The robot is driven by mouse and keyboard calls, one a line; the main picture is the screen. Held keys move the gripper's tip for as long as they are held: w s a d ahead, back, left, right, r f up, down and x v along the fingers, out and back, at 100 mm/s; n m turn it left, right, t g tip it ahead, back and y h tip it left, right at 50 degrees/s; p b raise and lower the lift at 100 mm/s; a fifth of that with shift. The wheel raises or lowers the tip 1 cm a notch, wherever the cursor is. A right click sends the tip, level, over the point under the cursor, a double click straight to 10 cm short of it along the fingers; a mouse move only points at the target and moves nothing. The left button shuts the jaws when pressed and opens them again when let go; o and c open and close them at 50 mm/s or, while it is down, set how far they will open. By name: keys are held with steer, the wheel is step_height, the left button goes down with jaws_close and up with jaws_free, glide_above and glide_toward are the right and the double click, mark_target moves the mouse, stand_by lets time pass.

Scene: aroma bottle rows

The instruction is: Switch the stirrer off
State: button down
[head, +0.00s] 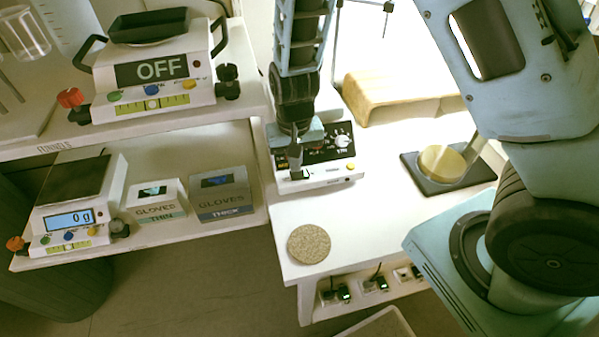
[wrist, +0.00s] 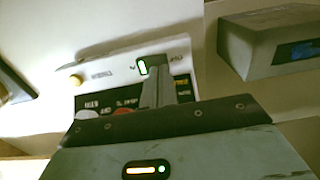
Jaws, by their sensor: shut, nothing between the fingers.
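The stirrer (head: 330,175) stands on the white bench in the head view, with a dark panel, a white dial (head: 342,141) and a yellow button (head: 351,166) on its front. In the wrist view the stirrer (wrist: 112,72) appears upside down. My gripper (head: 296,170) is shut and empty, pointing down at the stirrer's front left. In the wrist view my gripper's fingertips (wrist: 155,62) are right beside the lit switch and partly cover the panel; I cannot tell whether they touch it.
A cork mat (head: 309,244) lies on the bench in front of the stirrer. A wooden block (head: 395,95) and a dark stand with a yellow disc (head: 441,165) are to the right. Glove boxes (head: 221,193) and a scale (head: 72,226) occupy the left shelf.

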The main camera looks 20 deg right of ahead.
steer(key=shift+f+b, duration=0.55)
steer(key=shift+f, duration=0.3)
stand_by(0.3)
steer(key=shift+r, duration=0.1)
step_height(320, 180, up, 7)
steer(key=p, duration=0.7)
stand_by(0.5)
